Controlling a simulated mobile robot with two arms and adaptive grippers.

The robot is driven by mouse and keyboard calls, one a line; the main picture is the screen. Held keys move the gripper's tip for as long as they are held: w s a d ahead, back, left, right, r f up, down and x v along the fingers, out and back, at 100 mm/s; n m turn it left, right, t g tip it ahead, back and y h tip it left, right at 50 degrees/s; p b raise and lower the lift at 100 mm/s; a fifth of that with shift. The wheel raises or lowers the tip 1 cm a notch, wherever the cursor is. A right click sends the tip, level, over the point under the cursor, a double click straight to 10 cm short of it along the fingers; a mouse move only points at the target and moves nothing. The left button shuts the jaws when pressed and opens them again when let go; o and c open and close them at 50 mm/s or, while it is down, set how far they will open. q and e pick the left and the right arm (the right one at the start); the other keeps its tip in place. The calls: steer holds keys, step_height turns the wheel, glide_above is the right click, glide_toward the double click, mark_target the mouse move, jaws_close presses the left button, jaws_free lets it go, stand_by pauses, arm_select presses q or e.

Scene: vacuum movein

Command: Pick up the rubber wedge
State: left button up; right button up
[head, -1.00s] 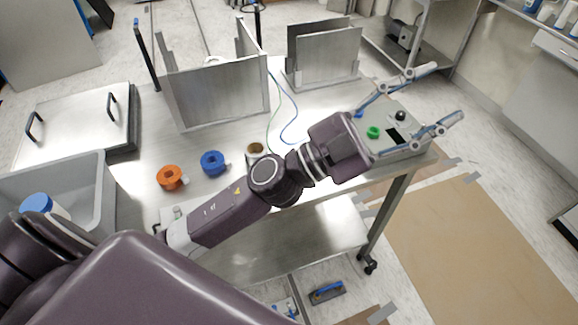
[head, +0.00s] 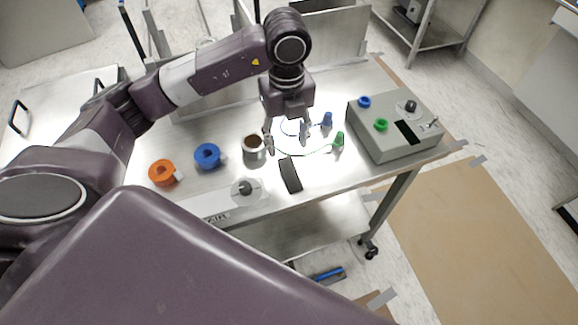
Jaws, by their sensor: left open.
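A dark, narrow block that looks like the rubber wedge (head: 290,175) lies flat on the steel table (head: 330,177), near its front edge. My left gripper (head: 287,144) points down over the table, with its two fingers spread and nothing between them. Its fingertips appear just behind the wedge in the picture, apart from it; their exact height above the table is hard to tell. My right gripper is not in view.
A brown-topped roll (head: 253,146) stands close left of the gripper. Blue (head: 207,156) and orange (head: 162,172) rolls lie further left. A grey control box (head: 385,145) stands right. Blue (head: 327,119) and green (head: 339,139) plugs with wires lie between. A white knobbed device (head: 247,190) sits at the front edge.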

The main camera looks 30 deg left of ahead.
mark_target(287, 164)
arm_select(q)
steer(key=f, duration=0.2)
steer(key=f+p, duration=0.1)
steer(key=f, duration=0.1)
steer(key=s+f+p, duration=0.1)
steer(key=f, duration=0.1)
steer(key=shift+d+f, duration=0.15)
steer(key=shift+f, duration=0.45)
steer(key=shift+c, duration=0.2)
steer(key=c, duration=1.2)
steer(key=shift+r, duration=0.1)
